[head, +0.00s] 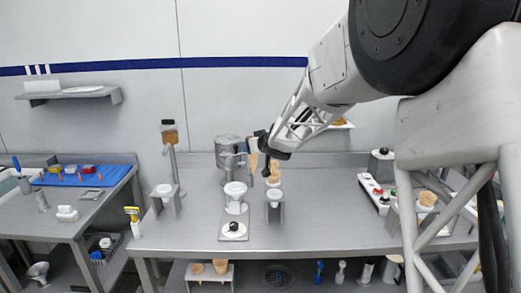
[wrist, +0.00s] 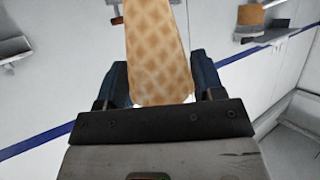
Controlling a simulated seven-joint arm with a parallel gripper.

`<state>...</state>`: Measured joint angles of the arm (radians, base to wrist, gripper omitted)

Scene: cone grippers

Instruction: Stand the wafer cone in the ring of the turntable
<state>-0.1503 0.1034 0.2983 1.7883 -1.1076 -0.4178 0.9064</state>
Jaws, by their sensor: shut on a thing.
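My gripper (head: 260,143) is shut on the wafer cone (head: 254,158) and holds it in the air above the back of the middle counter. In the wrist view the waffle-patterned cone (wrist: 158,50) stands between the two dark fingers, and its far end is cut off by the top of the picture. In the head view the cone is small, with its narrow end seeming to point down. I cannot tell which part is the turntable's ring.
A metal pot (head: 230,150) stands just left of the gripper. A tall dispenser (head: 170,150) stands further left. The counter (head: 325,215) is clear to the right of the holder.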

